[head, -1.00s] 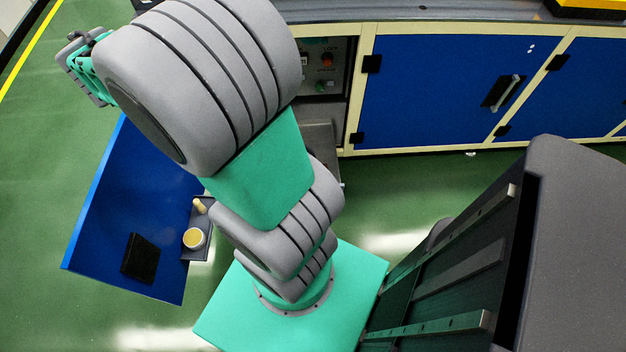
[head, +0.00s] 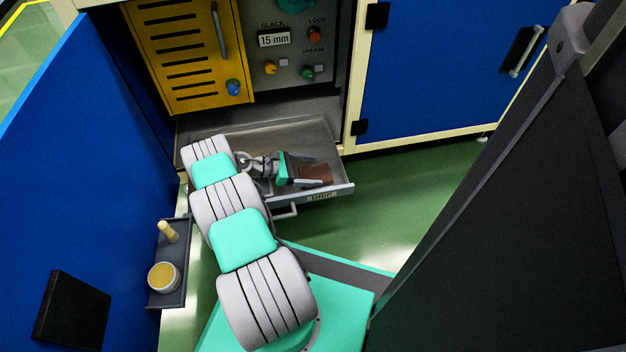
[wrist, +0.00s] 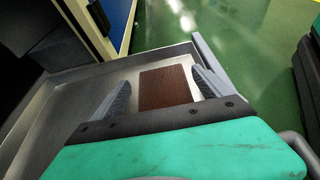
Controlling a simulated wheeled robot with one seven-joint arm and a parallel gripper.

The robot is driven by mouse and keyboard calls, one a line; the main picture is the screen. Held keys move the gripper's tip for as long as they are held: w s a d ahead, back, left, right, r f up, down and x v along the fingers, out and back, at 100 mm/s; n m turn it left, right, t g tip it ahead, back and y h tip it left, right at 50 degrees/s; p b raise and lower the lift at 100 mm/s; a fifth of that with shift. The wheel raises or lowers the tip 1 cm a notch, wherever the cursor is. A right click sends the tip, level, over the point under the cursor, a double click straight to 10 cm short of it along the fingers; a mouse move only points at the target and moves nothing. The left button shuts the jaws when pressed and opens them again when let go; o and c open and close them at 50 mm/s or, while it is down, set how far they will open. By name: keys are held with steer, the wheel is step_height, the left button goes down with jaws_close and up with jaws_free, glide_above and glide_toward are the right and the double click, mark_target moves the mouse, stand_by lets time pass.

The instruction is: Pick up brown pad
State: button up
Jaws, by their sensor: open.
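The brown pad (head: 315,174) lies flat in the right part of the open metal drip drawer (head: 290,137). In the wrist view the brown pad (wrist: 165,87) shows between the two fingers, its near edge hidden by the gripper body. My gripper (head: 312,170) is inside the drawer's outline, with its fingers spread over the pad. The wrist view shows my gripper (wrist: 163,80) open, one finger on each side of the pad. I cannot tell whether the fingers touch it.
The drawer's front wall, with a handle and label (head: 322,197), stands near the gripper. A yellow vented panel (head: 185,55) and a control panel (head: 290,50) are behind. A blue door (head: 75,170) stands open at left, with a small tray (head: 180,285) holding a cup (head: 163,277).

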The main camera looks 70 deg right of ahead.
mark_target(330, 171)
steer(key=b+x, duration=0.2)
steer(key=x, duration=0.3)
steer(key=shift+s+d+f, duration=0.1)
steer(key=shift+s+d, duration=0.05)
steer(key=shift+s, duration=0.2)
steer(key=c, duration=1.1)
